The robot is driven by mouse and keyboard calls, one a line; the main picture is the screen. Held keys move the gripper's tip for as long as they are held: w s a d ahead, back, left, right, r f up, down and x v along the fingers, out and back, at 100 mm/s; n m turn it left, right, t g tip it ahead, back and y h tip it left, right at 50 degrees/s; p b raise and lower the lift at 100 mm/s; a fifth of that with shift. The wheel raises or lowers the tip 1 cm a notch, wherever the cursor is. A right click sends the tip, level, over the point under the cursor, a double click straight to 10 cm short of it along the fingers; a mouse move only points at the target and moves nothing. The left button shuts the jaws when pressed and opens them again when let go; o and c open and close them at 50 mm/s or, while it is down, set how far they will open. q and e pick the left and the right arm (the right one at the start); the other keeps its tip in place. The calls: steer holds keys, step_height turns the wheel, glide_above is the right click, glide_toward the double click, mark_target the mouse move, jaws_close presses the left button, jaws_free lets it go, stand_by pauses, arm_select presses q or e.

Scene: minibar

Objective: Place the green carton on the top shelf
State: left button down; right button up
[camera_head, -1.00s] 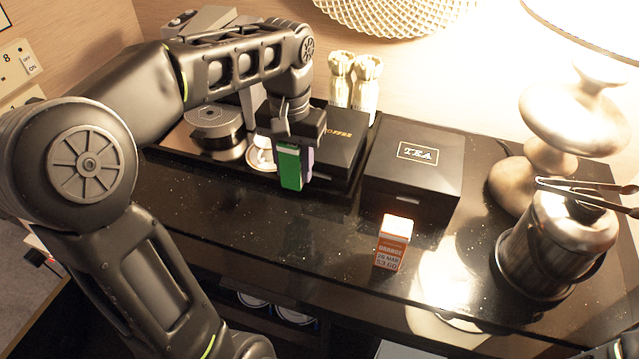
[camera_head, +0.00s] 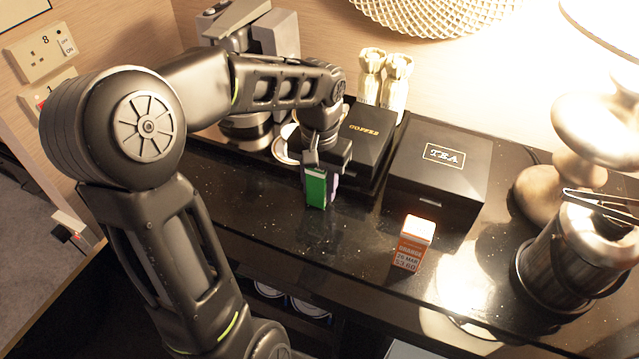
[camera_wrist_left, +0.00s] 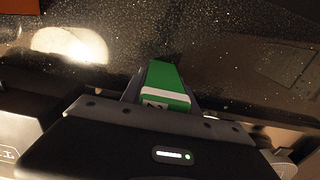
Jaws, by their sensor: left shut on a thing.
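The green carton (camera_head: 316,189) is held upright in my left gripper (camera_head: 318,178), in front of the coffee box. In the left wrist view the green carton (camera_wrist_left: 164,84), with a white band at its near end, sits between the fingers, which are shut on it. The dark glossy counter (camera_head: 250,203) lies below; I cannot tell whether the carton's bottom touches it. The shelf under the counter is partly visible at the bottom, in shadow. My right gripper is not in view.
An orange carton (camera_head: 412,243) stands near the counter's front edge. The tea box (camera_head: 437,178), coffee box (camera_head: 362,139) and coffee machine (camera_head: 243,126) stand behind. A metal ice bucket (camera_head: 572,255) with tongs and a lamp (camera_head: 590,130) stand at the right. Open counter lies in front of the left gripper.

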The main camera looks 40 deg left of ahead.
arm_select(q)
steer(key=shift+f, duration=0.2)
steer(key=c, duration=0.9)
jaws_free()
steer(key=shift+r, duration=0.1)
step_height(320, 180, up, 12)
steer(key=shift+r+p, duration=0.2)
steer(key=shift+p, duration=0.15)
steer(key=shift+o, duration=0.3)
